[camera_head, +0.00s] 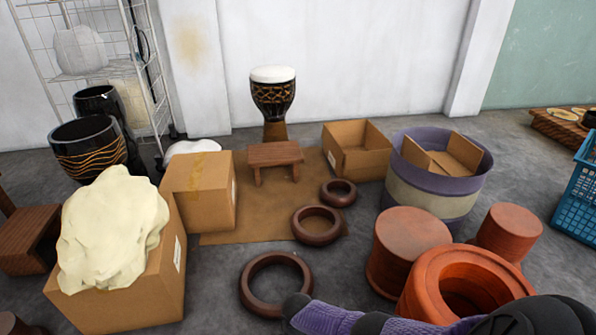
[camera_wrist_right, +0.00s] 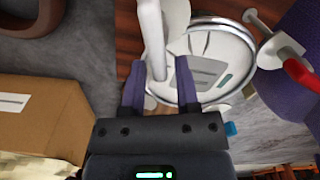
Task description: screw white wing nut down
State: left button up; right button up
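In the right wrist view my right gripper (camera_wrist_right: 160,70) is open, its two purple fingers apart. A white rod (camera_wrist_right: 153,35) reaches down from the top edge into the gap between the fingers, with room on each side. Behind it is a round, shiny white-rimmed piece (camera_wrist_right: 222,48) with grey panels. A white rod-like piece with a flared end (camera_wrist_right: 283,50) lies at the upper right, beside a red part (camera_wrist_right: 300,72). I cannot tell for sure which white piece is the wing nut. My left gripper is not in view.
In the head view, brown rings (camera_head: 276,284), orange-red drum forms (camera_head: 410,235) and open cardboard boxes (camera_head: 357,150) stand on the grey floor. A goblet drum (camera_head: 272,92) stands by the wall. A box (camera_wrist_right: 40,115) lies left of the gripper in the wrist view.

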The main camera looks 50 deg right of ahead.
grip_shut()
jog(key=shift+w+d+m, duration=0.15)
jog(key=shift+w+m, duration=0.1)
jog(key=shift+m, duration=1.05)
jog(key=shift+w+d+m, duration=0.15)
jog(key=shift+m, duration=0.7)
jog(key=shift+w+d+m, duration=0.1)
jog(key=shift+w+m, duration=0.05)
jog(key=shift+m, duration=0.7)
jog(key=shift+o, duration=1.5)
grip_release()
jog(key=shift+r, duration=0.1)
